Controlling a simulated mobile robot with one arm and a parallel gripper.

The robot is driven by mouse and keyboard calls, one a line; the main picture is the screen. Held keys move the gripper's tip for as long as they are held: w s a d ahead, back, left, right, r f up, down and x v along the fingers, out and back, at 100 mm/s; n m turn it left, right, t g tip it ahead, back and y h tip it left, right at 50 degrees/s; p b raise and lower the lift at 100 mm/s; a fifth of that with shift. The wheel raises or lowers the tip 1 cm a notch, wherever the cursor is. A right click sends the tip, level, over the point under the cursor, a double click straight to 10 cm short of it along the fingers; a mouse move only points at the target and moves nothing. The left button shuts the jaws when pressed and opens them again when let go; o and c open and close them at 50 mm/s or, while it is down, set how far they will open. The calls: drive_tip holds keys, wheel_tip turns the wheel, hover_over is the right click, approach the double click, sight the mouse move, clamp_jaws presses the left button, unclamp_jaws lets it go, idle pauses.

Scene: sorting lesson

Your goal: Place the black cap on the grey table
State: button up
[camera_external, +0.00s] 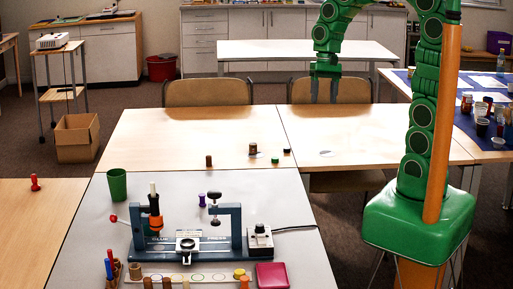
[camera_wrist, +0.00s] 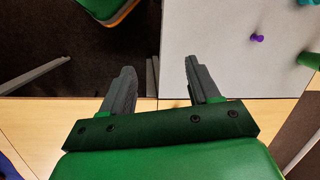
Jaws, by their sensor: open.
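The black cap (camera_external: 287,150) is a small, low dark piece on the wooden table, near its front edge. The grey table (camera_external: 87,232) stands in front of the wooden one and also shows in the wrist view (camera_wrist: 222,50). My gripper (camera_external: 324,98) is above the back part of the wooden table, higher than the cap and a little to its right in the picture. Its two fingers (camera_wrist: 158,78) are apart, with nothing between them. I do not make out the cap in the wrist view.
The grey table holds a press (camera_external: 222,240), a purple peg (camera_external: 202,199), a green cup (camera_external: 117,186) and a red box (camera_external: 271,275). The wooden table's right half is mostly clear.

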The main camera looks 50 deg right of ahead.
drive_tip(key=w+d+f+m+y, duration=0.1)
drive_tip(key=w+d+f+m, duration=0.1)
drive_tip(key=w, duration=0.4)
drive_tip(key=w+d+f+m, duration=0.1)
drive_tip(key=w+f+m, duration=0.1)
drive_tip(key=w, duration=0.4)
drive_tip(key=m+t, duration=0.3)
drive_tip(key=m, duration=1.1)
approach(287, 148)
drive_tip(key=shift+x, duration=4.1)
drive_tip(key=shift+w+d+y, duration=0.1)
drive_tip(key=shift+d+y, duration=0.15)
drive_tip(key=shift+y, duration=0.05)
clamp_jaws()
